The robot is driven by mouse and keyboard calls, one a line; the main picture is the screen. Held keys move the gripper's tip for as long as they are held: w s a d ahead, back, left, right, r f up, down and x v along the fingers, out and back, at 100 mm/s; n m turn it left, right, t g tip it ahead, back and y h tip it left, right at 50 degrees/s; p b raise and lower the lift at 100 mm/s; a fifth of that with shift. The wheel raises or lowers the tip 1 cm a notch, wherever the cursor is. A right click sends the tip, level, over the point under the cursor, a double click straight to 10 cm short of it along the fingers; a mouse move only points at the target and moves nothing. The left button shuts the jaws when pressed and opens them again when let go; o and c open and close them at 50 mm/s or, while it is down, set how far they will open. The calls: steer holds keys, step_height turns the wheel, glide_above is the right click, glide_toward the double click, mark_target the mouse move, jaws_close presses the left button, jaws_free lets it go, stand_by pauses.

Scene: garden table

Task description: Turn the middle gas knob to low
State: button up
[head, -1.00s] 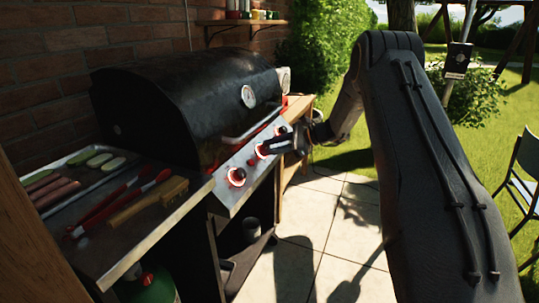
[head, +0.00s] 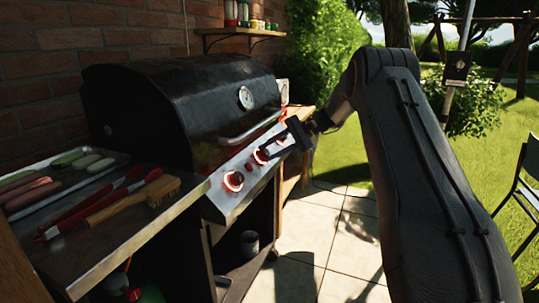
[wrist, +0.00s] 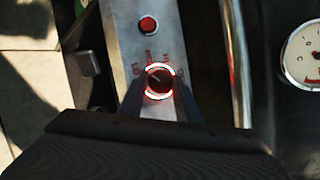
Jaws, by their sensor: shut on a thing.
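The black grill (head: 185,105) stands against the brick wall, with a silver front panel (head: 222,205) below its lid. The near knob (head: 233,181) has a glowing red ring. The middle knob (head: 260,156) sits farther along the panel, also ringed in red. My gripper (head: 268,152) is at that middle knob. In the wrist view its two dark fingers are on either side of the red-lit knob (wrist: 159,80), shut on it. Printed marks surround the knob, but its exact setting is hard to read. The far knob is hidden behind my gripper in the head view.
A side shelf (head: 85,250) holds a tray of food, red tongs (head: 95,205) and a wooden brush (head: 135,200). A lid handle (head: 250,128) runs above the panel. A red button (wrist: 149,24) and a round gauge (wrist: 303,55) show in the wrist view. The paving in front is open.

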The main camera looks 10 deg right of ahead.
steer(key=shift+w+r+n, duration=0.1)
steer(key=shift+r+n, duration=0.05)
steer(key=shift+n, duration=0.15)
steer(key=o, duration=1.1)
steer(key=shift+c, duration=0.2)
steer(key=shift+d, duration=0.1)
steer(key=v, duration=0.7)
steer(key=shift+d+r, duration=0.2)
steer(key=shift+r, duration=0.05)
